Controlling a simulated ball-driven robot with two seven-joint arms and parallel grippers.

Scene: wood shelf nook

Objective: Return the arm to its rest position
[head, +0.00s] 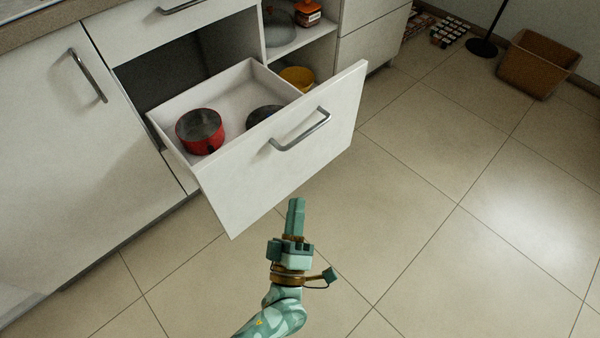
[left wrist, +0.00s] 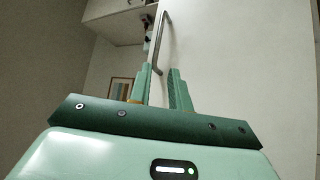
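My left gripper (head: 296,203) is in front of the open drawer, just below its front panel in the head view. In the left wrist view its two fingers (left wrist: 158,72) stand apart with nothing between them. The bar handle (head: 300,130) on the drawer front (head: 330,125) is clear of the fingers; it also shows beyond them in the left wrist view (left wrist: 161,42). My right gripper is not in view.
The pulled-out drawer holds a red pot (head: 200,131) and a dark pan (head: 263,116), partly hidden. A yellow bowl (head: 297,78) sits on the shelf behind. A brown bin (head: 538,64) stands far right. The tiled floor (head: 430,220) to the right is clear.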

